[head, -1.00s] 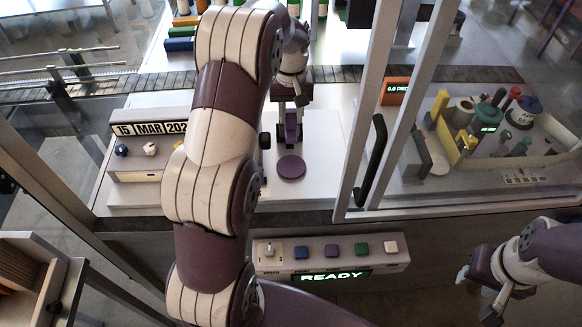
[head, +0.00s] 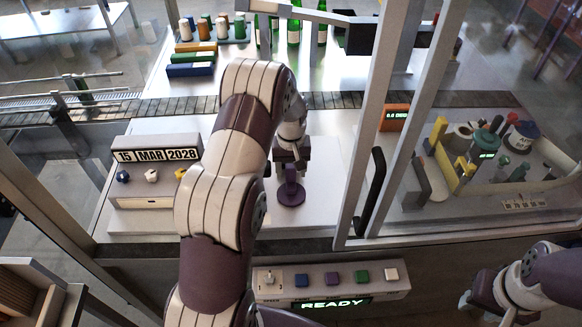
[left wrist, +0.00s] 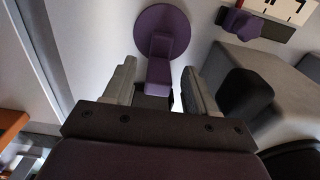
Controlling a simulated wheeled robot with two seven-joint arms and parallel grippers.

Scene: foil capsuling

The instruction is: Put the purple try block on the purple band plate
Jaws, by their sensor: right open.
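The purple try block (head: 291,175) stands upright on the round purple band plate (head: 291,197) in the head view. In the left wrist view the block (left wrist: 159,72) rises from the plate (left wrist: 162,25) toward the camera. My left gripper (head: 291,160) is just above and behind the block. In the left wrist view its fingers (left wrist: 158,92) are spread on either side of the block, with gaps showing on both sides. The block's exact contact with the plate is partly hidden. My right gripper (head: 468,302) is open at the lower right, away from the block.
A date stand (head: 158,155) with small coloured knobs is at the left. A button panel (head: 330,279) reading READY is at the front. A door frame with a black handle (head: 374,190) stands to the right. A grey box with a black knob (left wrist: 246,92) is beside my left gripper.

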